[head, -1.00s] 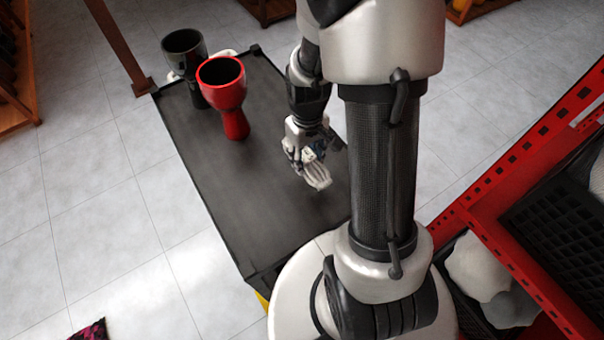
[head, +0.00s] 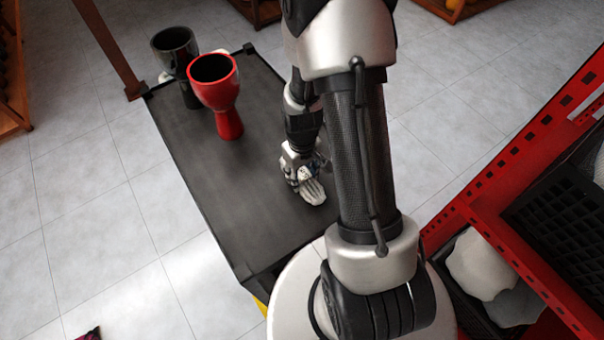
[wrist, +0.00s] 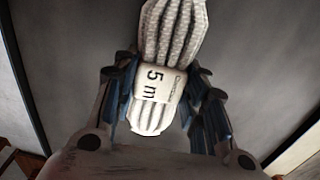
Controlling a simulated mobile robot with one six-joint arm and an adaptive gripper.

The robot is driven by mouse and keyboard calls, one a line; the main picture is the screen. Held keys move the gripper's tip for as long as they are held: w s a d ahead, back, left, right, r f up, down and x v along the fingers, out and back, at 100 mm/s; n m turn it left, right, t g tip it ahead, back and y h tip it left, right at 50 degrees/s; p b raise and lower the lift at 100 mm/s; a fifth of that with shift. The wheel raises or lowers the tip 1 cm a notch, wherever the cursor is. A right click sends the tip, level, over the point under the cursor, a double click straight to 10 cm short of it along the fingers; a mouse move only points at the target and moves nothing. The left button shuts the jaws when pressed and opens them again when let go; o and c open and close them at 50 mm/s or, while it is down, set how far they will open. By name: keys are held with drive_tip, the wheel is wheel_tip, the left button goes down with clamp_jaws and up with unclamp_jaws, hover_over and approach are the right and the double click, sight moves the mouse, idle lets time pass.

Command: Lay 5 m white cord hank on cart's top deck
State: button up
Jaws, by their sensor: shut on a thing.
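The white cord hank (wrist: 172,35) carries a paper band marked "5 m" in the wrist view. In the head view its white strands (head: 314,192) show below my gripper. My gripper (wrist: 160,90) is shut on the hank around its band, one finger on each side; it also shows in the head view (head: 303,175). The cart's dark top deck (head: 235,205) lies beneath the hank. The hank is over the deck's right part; I cannot tell whether it touches the deck.
A red goblet drum (head: 215,85) stands on the deck, left of and beyond my gripper. A black goblet drum (head: 177,60) stands behind it at the far left corner. The near left of the deck is bare. A red rack (head: 500,225) with black crates stands at right.

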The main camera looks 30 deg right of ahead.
drive_tip(key=shift+f, duration=0.2)
drive_tip(key=o, duration=1.1)
drive_tip(key=shift+r, duration=0.15)
wheel_tip(320, 180, up, 12)
drive_tip(key=p, duration=0.4)
wheel_tip(320, 180, up, 14)
drive_tip(key=t, duration=0.2)
hover_over(302, 174)
drive_tip(key=s+a, duration=0.3)
drive_tip(key=a, duration=0.2)
drive_tip(key=s+a+r+t, duration=0.1)
drive_tip(key=s+a+r, duration=0.1)
drive_tip(key=s+r, duration=0.1)
drive_tip(key=s+a+r, duration=0.2)
drive_tip(key=s+r, duration=0.1)
drive_tip(key=s+a+r+t, duration=0.1)
drive_tip(key=s+r, duration=0.2)
drive_tip(key=s, duration=0.1)
drive_tip(key=shift+a+r+t, duration=0.1)
drive_tip(key=shift+a+t, duration=0.2)
drive_tip(key=shift+a, duration=0.1)
